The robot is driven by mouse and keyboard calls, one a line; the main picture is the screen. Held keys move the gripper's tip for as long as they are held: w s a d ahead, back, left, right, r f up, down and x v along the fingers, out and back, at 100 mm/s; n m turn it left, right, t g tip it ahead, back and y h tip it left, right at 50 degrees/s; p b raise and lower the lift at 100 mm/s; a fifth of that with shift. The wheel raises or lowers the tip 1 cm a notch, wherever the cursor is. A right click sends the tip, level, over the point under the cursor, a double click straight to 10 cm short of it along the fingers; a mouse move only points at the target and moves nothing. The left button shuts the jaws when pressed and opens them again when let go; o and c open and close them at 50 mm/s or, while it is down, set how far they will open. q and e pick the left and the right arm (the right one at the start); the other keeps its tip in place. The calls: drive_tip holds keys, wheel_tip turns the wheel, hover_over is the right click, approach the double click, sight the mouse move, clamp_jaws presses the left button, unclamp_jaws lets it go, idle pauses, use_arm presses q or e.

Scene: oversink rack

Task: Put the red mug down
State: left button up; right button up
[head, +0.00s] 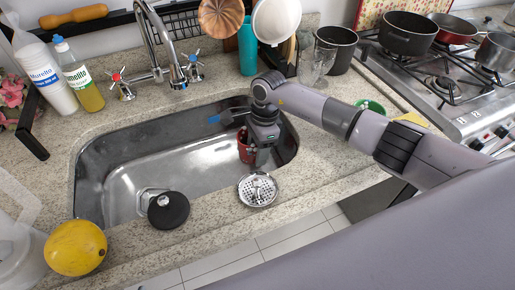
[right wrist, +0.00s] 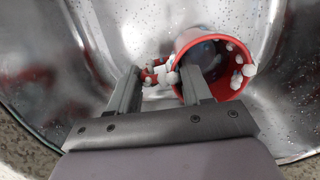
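The red mug (head: 245,147) is in the right part of the steel sink (head: 120,180), partly hidden behind my right gripper (head: 262,150). In the right wrist view the mug (right wrist: 212,68) shows its open mouth, red rim and white raised blobs. My right gripper (right wrist: 160,72) has its two fingers apart, with the red-and-white handle (right wrist: 158,78) between or just beyond the tips. The right fingertip overlaps the mug's side in the picture; I cannot tell whether it touches. Whether the mug's base rests on the sink floor is hidden. My left gripper is not in view.
A black round lid (head: 168,210) and a metal strainer (head: 257,189) lie at the sink's front edge. The faucet (head: 165,50) stands behind the sink. A yellow fruit (head: 75,248) is at front left. The stove (head: 440,85) stands right. The sink's left part is clear.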

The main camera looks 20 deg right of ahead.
drive_tip(key=o, duration=0.4)
drive_tip(key=shift+r, duration=0.1)
drive_tip(key=shift+r, duration=0.25)
drive_tip(key=r, duration=0.3)
drive_tip(key=d+r, duration=0.1)
drive_tip(key=r, duration=0.3)
drive_tip(key=d+r, duration=0.1)
drive_tip(key=r, duration=0.3)
drive_tip(key=shift+w+r+b, duration=0.2)
drive_tip(key=shift+r+b, duration=0.05)
drive_tip(key=shift+b, duration=0.05)
